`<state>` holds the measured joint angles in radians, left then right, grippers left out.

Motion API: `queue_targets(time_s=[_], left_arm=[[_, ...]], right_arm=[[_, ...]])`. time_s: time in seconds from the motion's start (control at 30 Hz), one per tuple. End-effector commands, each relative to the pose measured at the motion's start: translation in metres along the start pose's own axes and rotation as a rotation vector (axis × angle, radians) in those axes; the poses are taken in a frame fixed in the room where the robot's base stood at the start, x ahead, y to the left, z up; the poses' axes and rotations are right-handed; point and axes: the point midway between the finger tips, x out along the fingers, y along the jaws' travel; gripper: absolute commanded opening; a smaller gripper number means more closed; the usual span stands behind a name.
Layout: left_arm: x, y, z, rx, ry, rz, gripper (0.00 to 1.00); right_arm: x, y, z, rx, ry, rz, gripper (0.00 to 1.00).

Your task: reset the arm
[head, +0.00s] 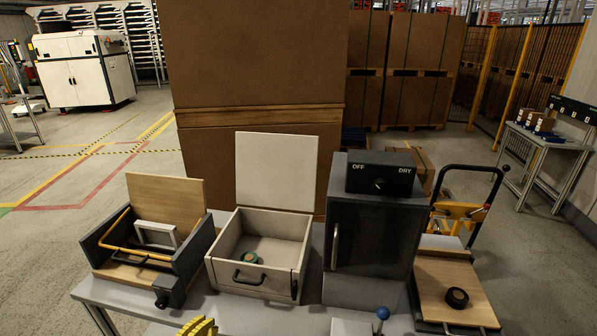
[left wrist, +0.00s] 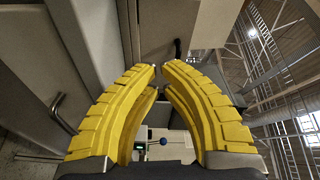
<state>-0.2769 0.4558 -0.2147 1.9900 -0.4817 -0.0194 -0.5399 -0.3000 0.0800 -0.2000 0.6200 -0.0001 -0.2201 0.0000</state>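My left gripper (head: 200,326) shows only as a small piece of yellow ribbed finger at the bottom edge of the head view. In the left wrist view the two yellow fingers of the left gripper (left wrist: 160,68) curve inward and their tips nearly meet. Nothing shows held between them. My right gripper is not in the head view. A pale box with a blue ball knob (head: 382,313) sits at the bottom of the head view. The knob also shows between the fingers in the left wrist view (left wrist: 163,142). Most of the box is cut off.
A wooden box (head: 153,245) with a yellow bar, a white open-lidded drawer box (head: 262,257) holding a round green-black piece, and a dark cabinet (head: 372,235) marked OFF and DRY stand on the table.

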Motion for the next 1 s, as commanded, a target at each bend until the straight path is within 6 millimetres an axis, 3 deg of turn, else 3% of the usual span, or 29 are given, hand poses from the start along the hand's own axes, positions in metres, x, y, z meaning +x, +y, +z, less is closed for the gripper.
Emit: queue_targets(time_s=[0.27,0.6,1.0], left_arm=[[-0.041,0.020,0.016,-0.200,-0.340,0.133,0.00],[-0.128,0.047,0.022,-0.417,-0.732,0.326,0.00],[-0.197,0.058,0.015,-0.513,-0.966,0.456,0.00]], right_arm=[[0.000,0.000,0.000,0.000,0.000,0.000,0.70],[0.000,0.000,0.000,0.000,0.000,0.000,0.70],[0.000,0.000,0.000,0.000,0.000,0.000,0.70]])
